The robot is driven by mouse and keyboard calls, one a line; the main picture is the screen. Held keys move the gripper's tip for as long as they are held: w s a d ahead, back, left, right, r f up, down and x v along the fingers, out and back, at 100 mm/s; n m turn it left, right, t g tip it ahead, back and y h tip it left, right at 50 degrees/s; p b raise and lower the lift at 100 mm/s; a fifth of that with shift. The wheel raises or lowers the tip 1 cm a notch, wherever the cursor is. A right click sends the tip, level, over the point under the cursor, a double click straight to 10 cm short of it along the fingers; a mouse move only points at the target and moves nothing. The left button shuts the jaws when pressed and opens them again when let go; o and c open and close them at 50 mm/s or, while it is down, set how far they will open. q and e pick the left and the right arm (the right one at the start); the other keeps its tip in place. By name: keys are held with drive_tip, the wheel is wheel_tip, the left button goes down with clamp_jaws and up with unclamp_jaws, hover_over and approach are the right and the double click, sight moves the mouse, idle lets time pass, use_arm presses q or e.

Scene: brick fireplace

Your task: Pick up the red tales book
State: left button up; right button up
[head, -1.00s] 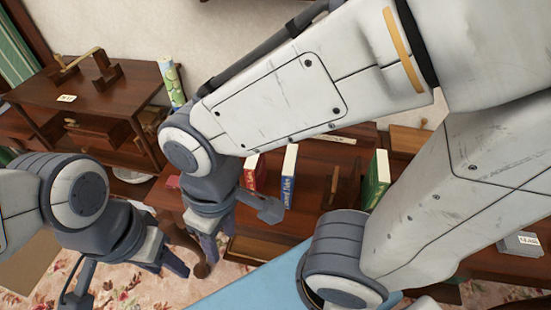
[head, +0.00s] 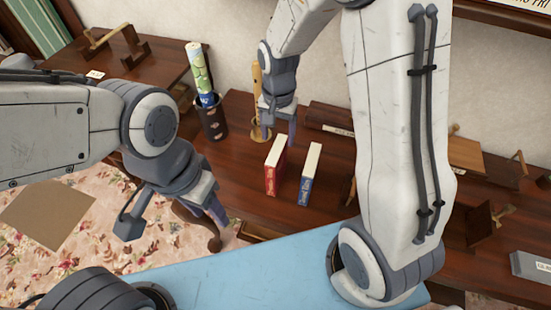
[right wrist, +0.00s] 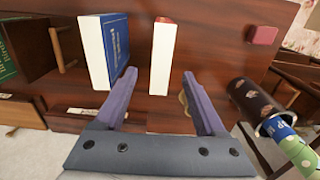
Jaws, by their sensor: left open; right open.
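The red book (head: 272,170) stands upright on the dark wooden desk, left of a blue book (head: 308,178), with a narrow gap between them. My right gripper (head: 277,130) is open and empty, pointing down near the far end of the red book. In the right wrist view the red book (right wrist: 163,55) shows its pale page edges between the two open purple fingers, and the blue book (right wrist: 117,38) lies outside the left finger. I cannot tell how high the fingers are above the book. My left gripper (head: 215,207) is open and empty, off the desk's left front.
A dark pot (head: 211,122) with rolled papers and a yellow upright object (head: 257,88) stand left of my right gripper. A small red block (right wrist: 263,34) shows in the right wrist view. Wooden stands (head: 488,222) and a grey box (head: 530,266) are at the right.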

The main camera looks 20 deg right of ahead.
sight(278, 149)
wheel_tip(278, 149, down, 5)
drive_tip(key=shift+r, duration=0.1)
wheel_tip(278, 149, down, 4)
drive_tip(key=shift+f+p, duration=0.25)
drive_tip(key=shift+p, duration=0.65)
drive_tip(key=shift+f, duration=0.45)
drive_tip(key=shift+a, duration=0.1)
clamp_jaws()
